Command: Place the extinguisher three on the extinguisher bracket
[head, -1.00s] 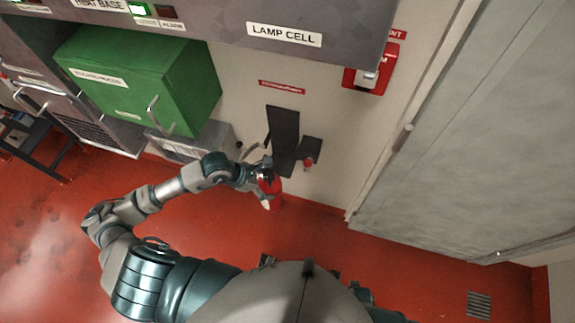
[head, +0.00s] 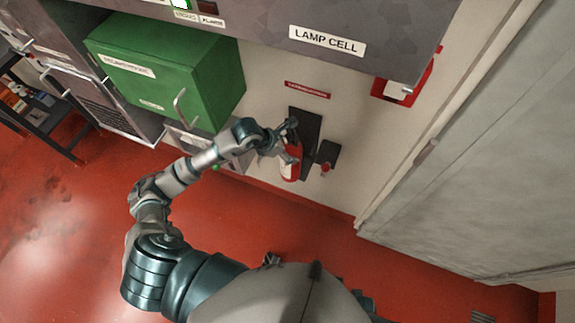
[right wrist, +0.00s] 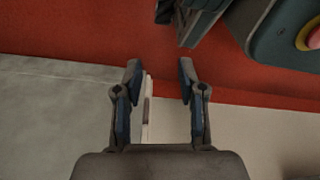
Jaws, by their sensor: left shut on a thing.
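The red extinguisher (head: 291,160) is roughly upright in the head view, in front of the dark extinguisher bracket (head: 311,124) on the wall. My left gripper (head: 283,146) is shut on the extinguisher's upper part. The extinguisher covers part of the bracket plate; I cannot tell whether the two touch. A smaller dark plate (head: 328,152) with a small red part sits just right of it. My right gripper (right wrist: 157,85) is open and empty in the right wrist view, with its fingers apart.
A green cabinet (head: 165,75) stands left of the bracket, near my left arm. The grey LAMP CELL unit (head: 327,40) overhangs above. A red wall box (head: 402,86) is at upper right. A large grey door (head: 480,150) fills the right. The red floor (head: 90,220) is clear at lower left.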

